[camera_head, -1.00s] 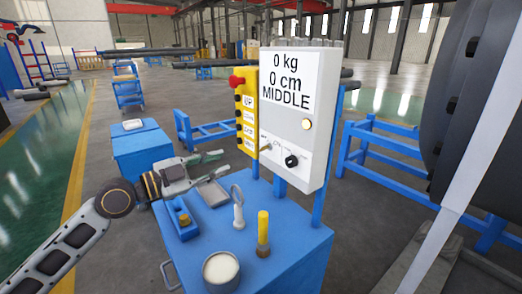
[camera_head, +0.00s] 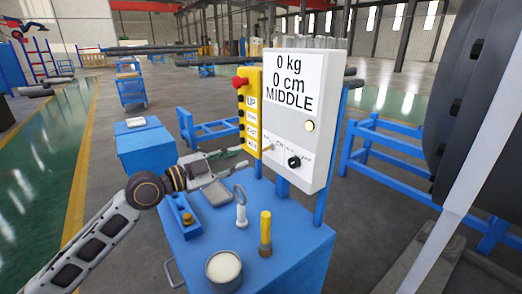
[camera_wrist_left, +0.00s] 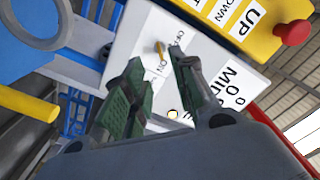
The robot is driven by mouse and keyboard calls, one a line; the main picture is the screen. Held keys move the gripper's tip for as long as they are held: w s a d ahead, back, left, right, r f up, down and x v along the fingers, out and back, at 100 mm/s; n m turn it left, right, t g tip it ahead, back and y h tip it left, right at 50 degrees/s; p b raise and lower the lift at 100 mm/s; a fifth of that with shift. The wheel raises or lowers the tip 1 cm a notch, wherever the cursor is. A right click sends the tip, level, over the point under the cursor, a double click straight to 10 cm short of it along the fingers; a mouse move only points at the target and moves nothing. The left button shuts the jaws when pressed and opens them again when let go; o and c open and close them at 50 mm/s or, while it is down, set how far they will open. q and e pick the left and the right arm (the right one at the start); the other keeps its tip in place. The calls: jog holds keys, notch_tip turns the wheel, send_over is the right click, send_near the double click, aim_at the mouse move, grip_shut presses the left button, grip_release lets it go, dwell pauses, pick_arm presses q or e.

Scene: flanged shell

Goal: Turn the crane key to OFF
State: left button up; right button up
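The white control box (camera_head: 303,115) stands on a post above the blue cart, its display reading 0 kg, 0 cm, MIDDLE. The small brass crane key (camera_head: 267,148) sticks out low on its face, beside a black knob (camera_head: 294,162). My left gripper (camera_head: 238,154) is just left of the key, partly seen against the yellow button panel. In the left wrist view, the green-padded fingers of my left gripper (camera_wrist_left: 156,62) are apart, with the key (camera_wrist_left: 160,48) showing in line with the gap. OFF and ON labels flank it; contact cannot be told. My right gripper is not in view.
The yellow button panel (camera_head: 248,110) with a red stop button (camera_head: 240,82) adjoins the box. On the cart (camera_head: 290,270) stand a magnifier-like tool (camera_head: 240,212), a yellow-handled tool (camera_head: 265,232), a round can (camera_head: 223,268) and a grey tray (camera_head: 216,193).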

aim_at(264, 150)
pick_arm(q)
jog(key=x, duration=0.5)
jog(key=shift+p, duration=0.35)
jog(key=shift+x, duration=1.7)
jog(key=shift+w+d, duration=0.2)
jog(key=shift+d, duration=0.15)
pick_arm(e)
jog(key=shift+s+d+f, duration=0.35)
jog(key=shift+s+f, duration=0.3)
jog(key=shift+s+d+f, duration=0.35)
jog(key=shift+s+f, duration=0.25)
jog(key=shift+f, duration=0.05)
pick_arm(q)
grip_shut()
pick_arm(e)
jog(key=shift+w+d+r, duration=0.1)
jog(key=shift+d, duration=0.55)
